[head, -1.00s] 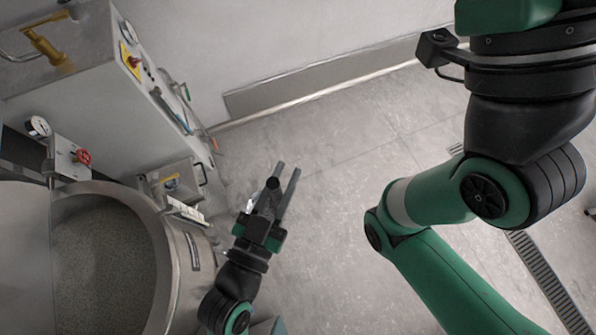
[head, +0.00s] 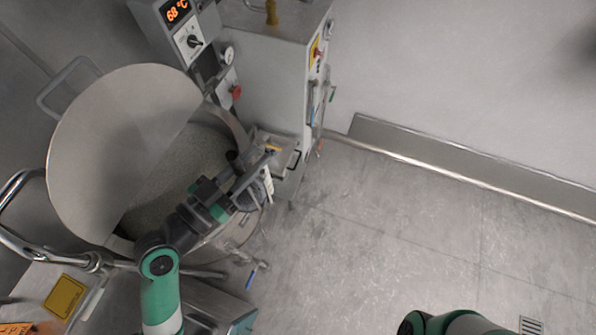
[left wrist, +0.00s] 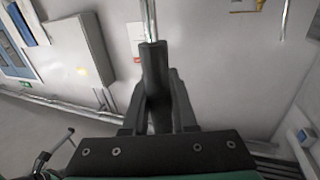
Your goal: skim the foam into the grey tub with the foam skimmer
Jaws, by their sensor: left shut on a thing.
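A large steel kettle (head: 235,122) holds a grey speckled surface (head: 180,172), with its round lid (head: 105,150) raised over the left part. My left gripper (head: 258,170) is over the kettle's right rim. In the left wrist view it is shut on a dark cylindrical handle (left wrist: 155,80), apparently the foam skimmer's. A thin bright metal rod (left wrist: 150,20) shows beyond that handle; the skimmer's head is not visible. A small grey box (head: 286,152) beside the kettle, just right of the gripper, may be the grey tub. My right gripper is out of view.
A tall grey cabinet (head: 275,55) and a control box reading 68 °C (head: 185,28) stand behind the kettle. Steel pipes (head: 40,245) run at the left. A blue-handled valve (head: 252,275) is below the rim. The floor (head: 390,240) at right is clear.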

